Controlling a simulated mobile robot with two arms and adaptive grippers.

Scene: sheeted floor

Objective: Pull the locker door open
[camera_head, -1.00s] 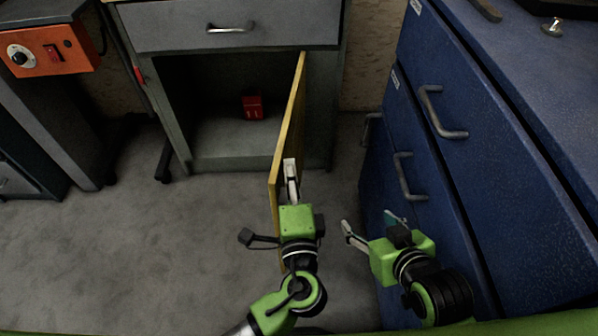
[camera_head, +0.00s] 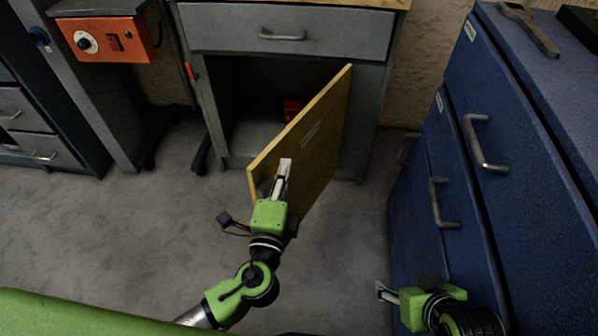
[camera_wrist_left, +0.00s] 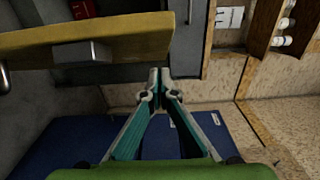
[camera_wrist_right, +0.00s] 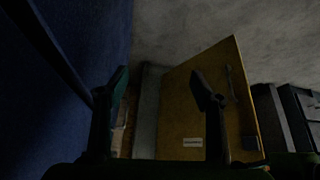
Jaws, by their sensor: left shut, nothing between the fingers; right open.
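The locker door (camera_head: 312,135) is a yellow panel standing ajar on the grey locker (camera_head: 285,75), hinged at its right side. Its edge shows in the left wrist view (camera_wrist_left: 120,38), and its face with a label and handle shows in the right wrist view (camera_wrist_right: 190,105). My left gripper (camera_head: 284,166) is shut and empty at the door's near free edge, on its outer side in the head view; I cannot tell whether it touches. My right gripper (camera_head: 382,290) is open and empty, low beside the blue cabinet, apart from the door.
A blue cabinet (camera_head: 500,215) with handles stands close on the right. A red object (camera_head: 291,109) lies inside the locker. An orange box (camera_head: 105,40) is at the upper left. The grey floor (camera_head: 110,235) left of the door is clear.

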